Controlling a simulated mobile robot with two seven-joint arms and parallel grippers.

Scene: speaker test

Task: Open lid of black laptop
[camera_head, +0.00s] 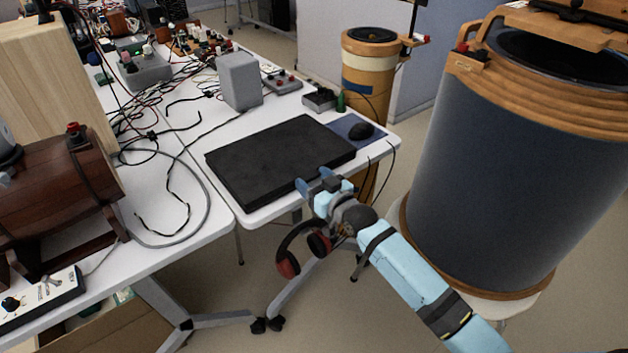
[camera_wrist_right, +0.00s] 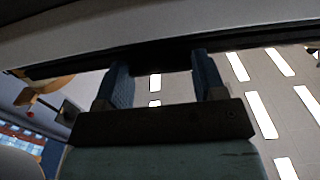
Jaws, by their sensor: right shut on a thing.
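The black laptop (camera_head: 275,158) lies flat on the white table (camera_head: 228,200), its lid down as far as I can see. My right gripper (camera_head: 314,179) is at its front edge, toward the right corner, reaching in from the lower right. In the right wrist view the two blue fingers of my right gripper (camera_wrist_right: 163,75) stand apart on either side of a dark edge (camera_wrist_right: 160,58), which looks like the laptop's front edge. The exact contact is too dark to see. My left gripper is not in view.
A black mouse (camera_head: 361,131) on a blue pad (camera_head: 343,124) lies right of the laptop. A grey speaker box (camera_head: 239,80) stands behind it. Cables lie on the table to the left. A large dark cylinder (camera_head: 510,160) with wooden rings stands close right of my right arm.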

